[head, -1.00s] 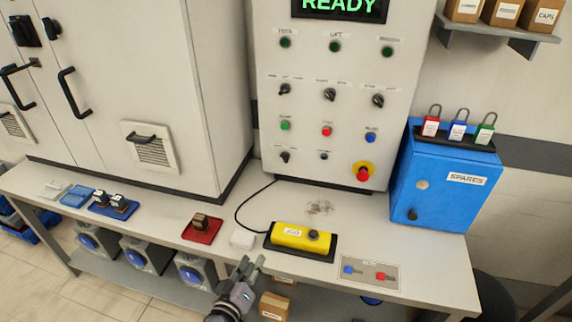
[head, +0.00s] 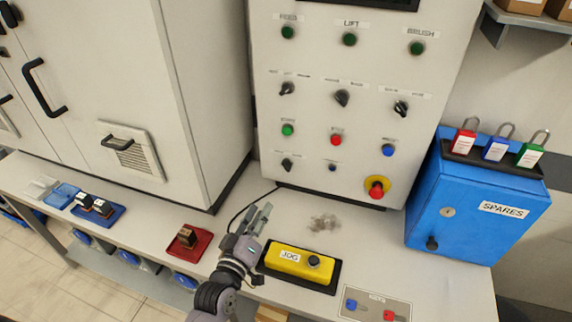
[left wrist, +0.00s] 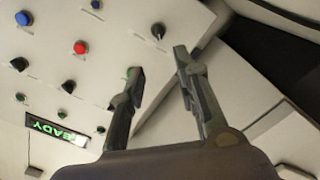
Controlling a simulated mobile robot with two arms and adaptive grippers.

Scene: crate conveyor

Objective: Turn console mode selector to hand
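The console (head: 335,90) is an upright white panel. Its middle row has three black selector knobs: left (head: 287,89), middle (head: 342,97) and right (head: 401,108). A smaller black selector (head: 287,164) sits at the lower left. The labels are too blurred to tell which is the mode selector. My left gripper (head: 256,218) is open and empty, below and in front of the console's lower left, touching none of the knobs. In the left wrist view the gripper (left wrist: 158,62) has its fingers spread, with the console upside down behind and the lower-left selector (left wrist: 158,31) beyond the fingers. My right gripper is out of view.
A yellow jog box (head: 300,262) lies on the bench close to my left gripper, with a black cable behind. A red tray (head: 180,252) is to the left. A red button on a yellow ring (head: 377,188) and a blue spares box (head: 470,200) are to the right.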

